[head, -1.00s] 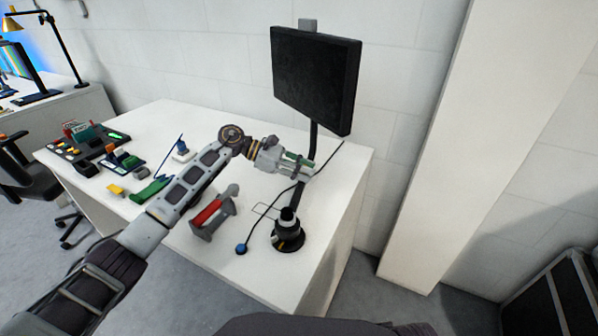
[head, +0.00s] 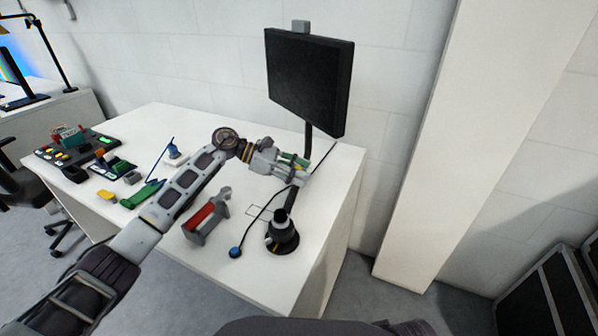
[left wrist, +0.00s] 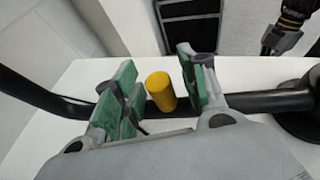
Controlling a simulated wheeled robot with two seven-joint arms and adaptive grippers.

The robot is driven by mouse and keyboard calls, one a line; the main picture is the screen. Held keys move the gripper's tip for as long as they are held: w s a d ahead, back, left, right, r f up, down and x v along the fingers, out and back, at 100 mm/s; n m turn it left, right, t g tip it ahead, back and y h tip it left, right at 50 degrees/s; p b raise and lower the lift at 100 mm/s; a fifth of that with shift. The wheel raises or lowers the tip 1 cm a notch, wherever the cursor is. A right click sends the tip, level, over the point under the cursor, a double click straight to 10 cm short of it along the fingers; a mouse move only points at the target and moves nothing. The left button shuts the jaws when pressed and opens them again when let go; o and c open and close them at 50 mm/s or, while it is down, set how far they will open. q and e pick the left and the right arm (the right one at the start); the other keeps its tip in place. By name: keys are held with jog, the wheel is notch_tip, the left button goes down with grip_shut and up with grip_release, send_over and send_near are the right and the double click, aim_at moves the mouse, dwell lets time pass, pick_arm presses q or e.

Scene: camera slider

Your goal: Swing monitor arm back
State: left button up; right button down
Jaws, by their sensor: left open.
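The monitor arm (head: 290,200) is a black bar rising from a round black base (head: 282,236) on the white desk. A post at its far end carries the black monitor (head: 307,82). My left gripper (head: 303,168) is at the arm's far part, near the foot of the post. In the left wrist view my left gripper (left wrist: 160,88) is open, its green-padded fingers on either side of an upright yellow peg (left wrist: 160,91). The black bar (left wrist: 265,101) runs across behind the fingers there. My right gripper (left wrist: 278,40) appears at that view's top right, its jaws unclear.
A red-and-grey tool (head: 206,217), a green object (head: 143,193) and a control panel (head: 75,150) are left on the desk (head: 230,265). A dark cable with a blue end (head: 236,252) lies beside the base. A white pillar (head: 430,150) stands at right.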

pick_arm(q)
jog(key=v, duration=1.2)
dwell(0.3)
jog(key=shift+r, duration=0.15)
